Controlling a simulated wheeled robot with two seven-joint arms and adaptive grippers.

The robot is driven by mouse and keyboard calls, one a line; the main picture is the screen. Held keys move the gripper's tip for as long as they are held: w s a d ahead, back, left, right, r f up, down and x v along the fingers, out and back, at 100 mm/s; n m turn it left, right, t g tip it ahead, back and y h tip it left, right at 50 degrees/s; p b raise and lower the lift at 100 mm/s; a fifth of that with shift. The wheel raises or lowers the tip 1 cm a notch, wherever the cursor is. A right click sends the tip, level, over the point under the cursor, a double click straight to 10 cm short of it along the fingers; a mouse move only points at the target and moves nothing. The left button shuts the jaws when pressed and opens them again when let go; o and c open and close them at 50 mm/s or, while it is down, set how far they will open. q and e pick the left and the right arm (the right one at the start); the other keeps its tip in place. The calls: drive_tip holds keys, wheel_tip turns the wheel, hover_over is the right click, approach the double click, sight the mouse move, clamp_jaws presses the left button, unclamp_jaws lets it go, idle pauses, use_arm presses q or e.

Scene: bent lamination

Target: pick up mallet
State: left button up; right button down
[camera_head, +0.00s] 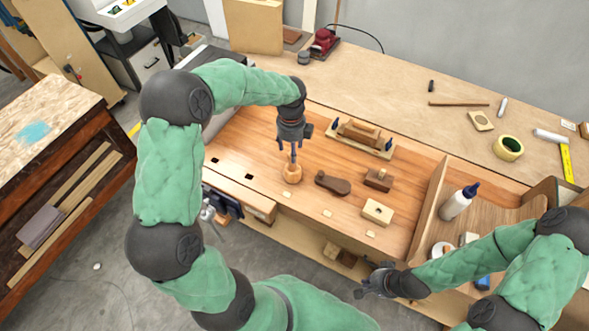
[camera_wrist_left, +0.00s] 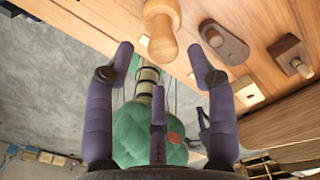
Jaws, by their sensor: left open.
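The mallet (camera_head: 291,175), a turned light wood piece with a round head, stands on the workbench near its front edge. In the left wrist view the mallet (camera_wrist_left: 162,40) shows at the top, between and beyond the fingertips. My left gripper (camera_head: 289,150) points down just above the mallet. Its purple fingers (camera_wrist_left: 168,55) are spread with nothing between them. It partly covers the mallet's top in the head view. My right gripper (camera_head: 362,284) is in front of the bench's front edge, well away from the mallet, with its fingers apart and empty.
A dark wooden plane (camera_head: 332,183), a small wooden block tool (camera_head: 378,179) and a pale block (camera_head: 377,211) lie right of the mallet. A clamped lamination form (camera_head: 360,138) lies behind. A glue bottle (camera_head: 458,203) stands in the right tray. The bench left of the mallet is mostly clear.

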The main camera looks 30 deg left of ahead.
sight(292, 167)
use_arm(q)
drive_tip(key=f, duration=0.8)
drive_tip(key=shift+w+f+b, duration=0.2)
drive_tip(key=shift+w+b, duration=0.1)
drive_tip(key=shift+r, duration=0.1)
clamp_jaws()
